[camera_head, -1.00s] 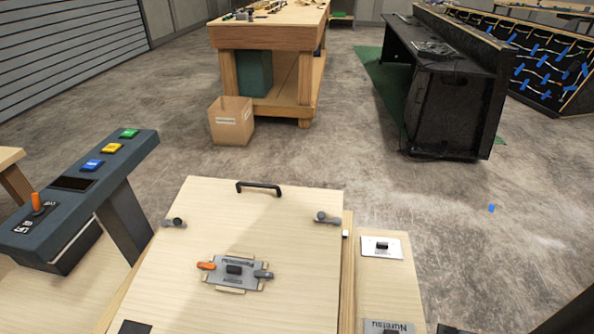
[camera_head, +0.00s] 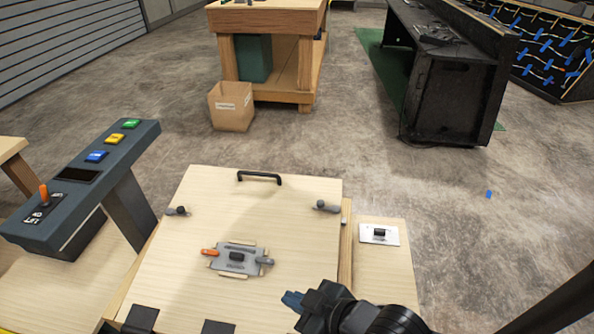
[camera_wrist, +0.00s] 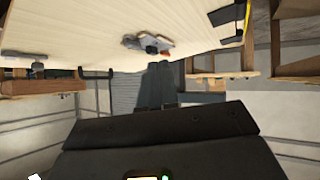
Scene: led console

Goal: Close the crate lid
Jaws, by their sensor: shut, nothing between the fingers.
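The crate lid (camera_head: 205,220) is a pale wooden panel with a black handle (camera_head: 259,177) along its far edge. A grey plate with an orange-tipped lever (camera_head: 237,259) is fixed at its middle, and small grey catches sit near its sides. Dark hinge-like pieces show at its near edge. How far the lid stands open is hard to tell. My gripper (camera_head: 293,300) is shut and empty, by the lid's near right corner. In the wrist view its dark fingers (camera_wrist: 156,88) point towards the lid face (camera_wrist: 80,35); contact is not clear.
A console with coloured buttons (camera_head: 97,156) stands left of the crate. A side panel with a switch plate (camera_head: 380,234) lies right of it. A cardboard box (camera_head: 231,108), a workbench (camera_head: 268,17) and a black cabinet (camera_head: 446,100) stand beyond open floor.

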